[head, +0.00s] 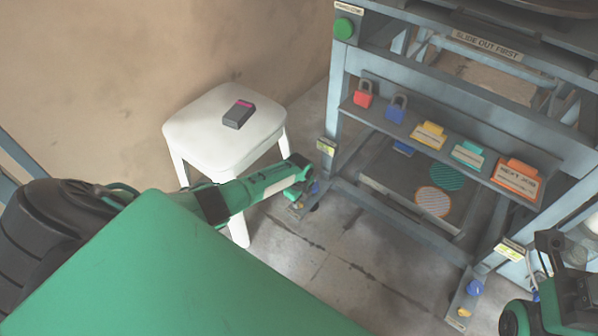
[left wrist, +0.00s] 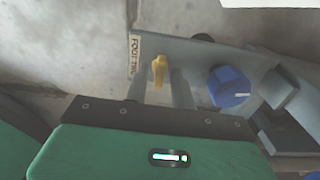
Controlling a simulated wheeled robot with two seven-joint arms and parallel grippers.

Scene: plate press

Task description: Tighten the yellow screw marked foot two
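The yellow screw (left wrist: 159,69) stands on a grey foot plate in the left wrist view, beside a label (left wrist: 135,56) that reads "FOOT T…", its end unclear. My left gripper (left wrist: 160,88) is open, with one dark finger on each side of the screw's line and visible gaps to it. Whether the fingertips reach around the screw or stop short, I cannot tell. In the head view my left gripper (head: 301,194) is down at the press frame's near left foot and largely hides this screw. My right gripper (head: 572,295) is at the lower right edge, its fingers unclear.
A blue knob (left wrist: 229,87) sits right of the screw on the same foot. Another foot has a blue knob (head: 475,287) and a yellow screw (head: 463,312). A white stool (head: 205,135) with a dark box (head: 238,115) stands behind my left arm. A shelf holds padlocks and tags.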

